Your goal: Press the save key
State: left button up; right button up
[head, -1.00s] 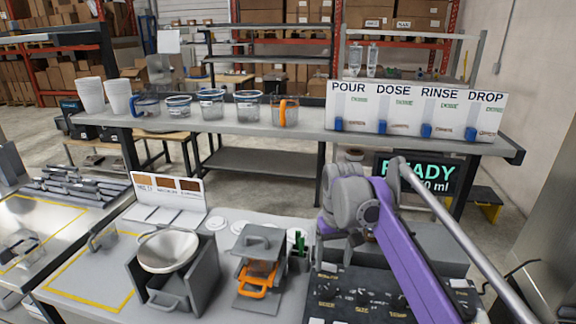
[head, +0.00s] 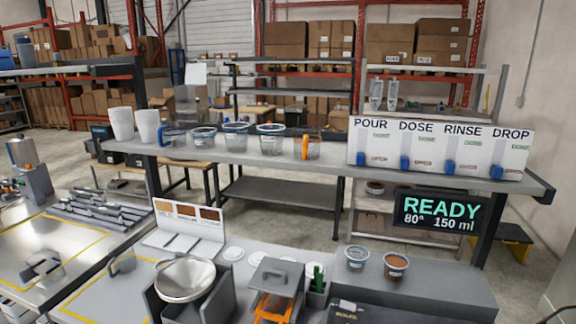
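The black key panel (head: 372,314) shows only as a strip at the bottom edge, right of centre. Most of its keys are cut off, and I cannot make out a save key. A display (head: 440,210) above and to the right reads "READY", "80°" and "150 ml" in green and white. Neither of my grippers is in view.
Two small cups (head: 357,257) stand on the grey block behind the panel. A grey and orange press-like device (head: 273,285) and a metal bowl (head: 185,278) are to the left. A dispenser row (head: 440,150) labelled POUR, DOSE, RINSE, DROP stands on the shelf above.

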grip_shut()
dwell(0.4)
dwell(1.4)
